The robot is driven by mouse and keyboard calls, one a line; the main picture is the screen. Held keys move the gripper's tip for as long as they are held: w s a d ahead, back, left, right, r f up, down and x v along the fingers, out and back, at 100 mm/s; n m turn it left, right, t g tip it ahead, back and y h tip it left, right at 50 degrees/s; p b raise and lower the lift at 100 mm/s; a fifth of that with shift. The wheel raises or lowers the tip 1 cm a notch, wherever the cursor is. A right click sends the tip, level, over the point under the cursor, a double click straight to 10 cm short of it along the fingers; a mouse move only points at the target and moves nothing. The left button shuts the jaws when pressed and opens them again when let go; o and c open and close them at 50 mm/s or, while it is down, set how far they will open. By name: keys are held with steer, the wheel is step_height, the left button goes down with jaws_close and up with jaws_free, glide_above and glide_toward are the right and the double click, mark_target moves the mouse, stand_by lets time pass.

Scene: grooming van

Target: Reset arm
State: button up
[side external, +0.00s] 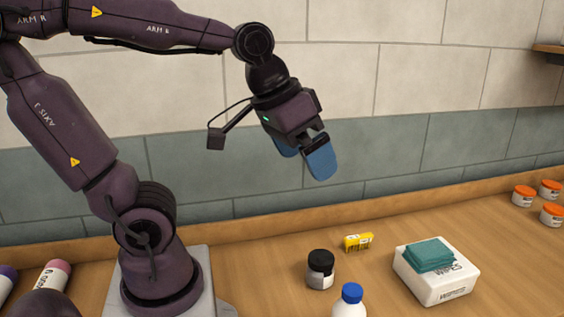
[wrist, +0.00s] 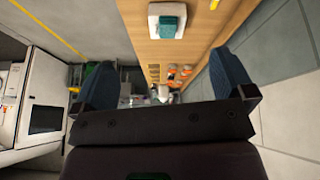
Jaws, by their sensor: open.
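My gripper (side external: 304,160) is raised in the air above the wooden counter, its blue fingers apart and nothing between them. In the wrist view my gripper (wrist: 165,90) shows a blue finger on each side with a clear gap. My arm is bent, with the forearm reaching to the right and the gripper tilted downward. No object touches the gripper.
On the counter (side external: 245,282) stand a black-lidded jar (side external: 320,270), a small yellow box (side external: 358,242), a blue-capped bottle (side external: 350,300) and a white wipes box (side external: 448,282) topped by a teal cloth (side external: 429,254). Orange-lidded jars (side external: 523,196) sit far right. A tiled wall stands behind.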

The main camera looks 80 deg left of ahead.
steer(key=shift+s+d+f+m+t, duration=0.15)
steer(key=shift+s+m, duration=0.2)
steer(key=shift+s, duration=0.25)
steer(key=shift+s+d+f+m+t, duration=0.1)
steer(key=shift+s+d+f+m, duration=0.15)
steer(key=shift+s, duration=0.35)
steer(key=shift+s+d+f+m+t, duration=0.1)
steer(key=shift+s+m, duration=0.3)
steer(key=shift+s, duration=0.2)
steer(key=shift+r, duration=0.1)
